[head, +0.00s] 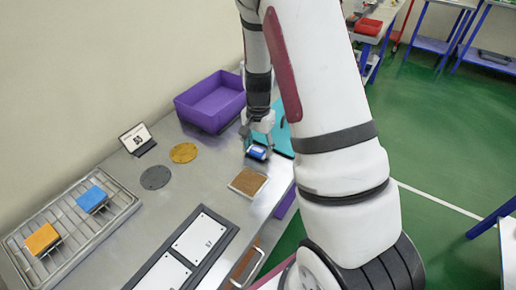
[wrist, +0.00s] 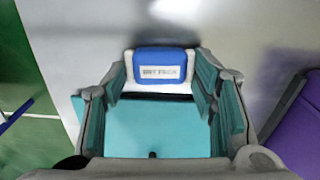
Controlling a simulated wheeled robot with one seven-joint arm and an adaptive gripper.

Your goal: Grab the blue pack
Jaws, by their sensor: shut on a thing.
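The blue pack (head: 257,153) is blue and white with a small printed label. In the wrist view the blue pack (wrist: 160,66) sits between the fingertips, its label facing the camera. My gripper (head: 258,143) points down over the far right part of the steel counter and is shut on the pack. In the wrist view both teal-padded fingers of my gripper (wrist: 160,84) reach its two sides. I cannot tell whether the pack touches the counter.
A teal board (head: 283,137) lies beside the gripper. A purple bin (head: 208,105) stands behind. A brown square pad (head: 248,182) lies in front. A wire rack (head: 78,228) at left holds a blue block (head: 92,199) and an orange block (head: 42,238). A sign (head: 136,138) stands near the wall.

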